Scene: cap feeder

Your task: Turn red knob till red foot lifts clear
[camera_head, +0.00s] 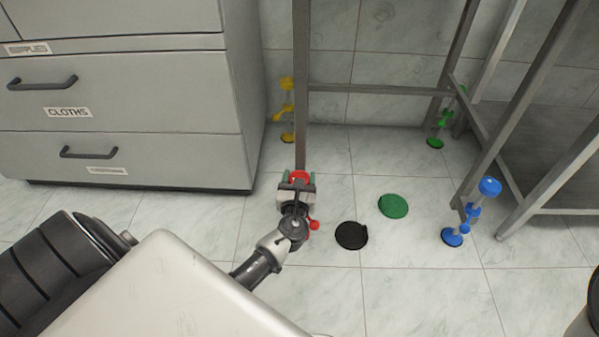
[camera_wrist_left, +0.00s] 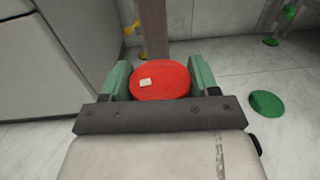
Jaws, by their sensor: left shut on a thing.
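The red knob (camera_wrist_left: 160,79) is a round disc with a small pale mark on its top. My left gripper (camera_wrist_left: 160,82) has its two green fingers on either side of the knob and is shut on it. In the head view the red knob (camera_head: 299,177) shows at the bottom of the near metal leg, between the fingers of my left gripper (camera_head: 299,180). A small red part (camera_head: 313,225) shows beside my wrist. The red foot is hidden behind my gripper, so I cannot tell whether it touches the floor. My right gripper is not in view.
A black disc (camera_head: 351,235) and a green disc (camera_head: 393,205) lie on the floor to the right. Blue (camera_head: 489,187), green (camera_head: 435,141) and yellow (camera_head: 287,112) knobs and feet sit at the other legs. A grey drawer cabinet (camera_head: 120,150) stands at left.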

